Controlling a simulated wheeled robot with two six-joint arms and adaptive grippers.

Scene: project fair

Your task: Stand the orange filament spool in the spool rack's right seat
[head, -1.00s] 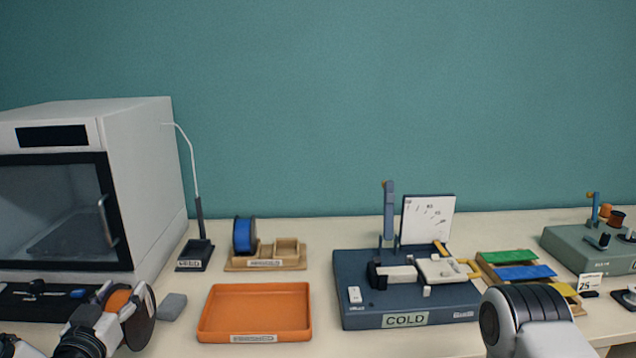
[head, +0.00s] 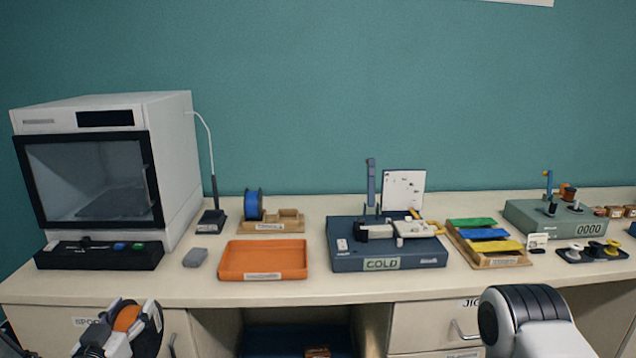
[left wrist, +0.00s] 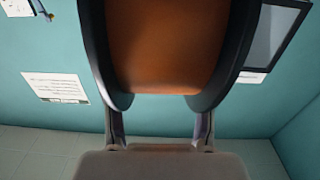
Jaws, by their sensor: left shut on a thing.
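The orange filament spool (head: 127,318), with dark flanges, is held in my left gripper (head: 118,330) at the lower left of the head view. It appears in front of the drawers, below the table's front edge. In the left wrist view the orange spool (left wrist: 165,45) fills the upper middle, with my left gripper's fingers (left wrist: 160,125) shut on it. The wooden spool rack (head: 270,227) stands on the table, apart from the gripper. A blue spool (head: 254,205) stands in its left seat; the right seat (head: 290,214) is empty. My right gripper is out of view.
An orange tray (head: 263,274) lies in front of the rack, with a grey block (head: 195,257) to its left. A white oven-like machine (head: 172,170) and a small dark stand (head: 211,221) are left of the rack.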

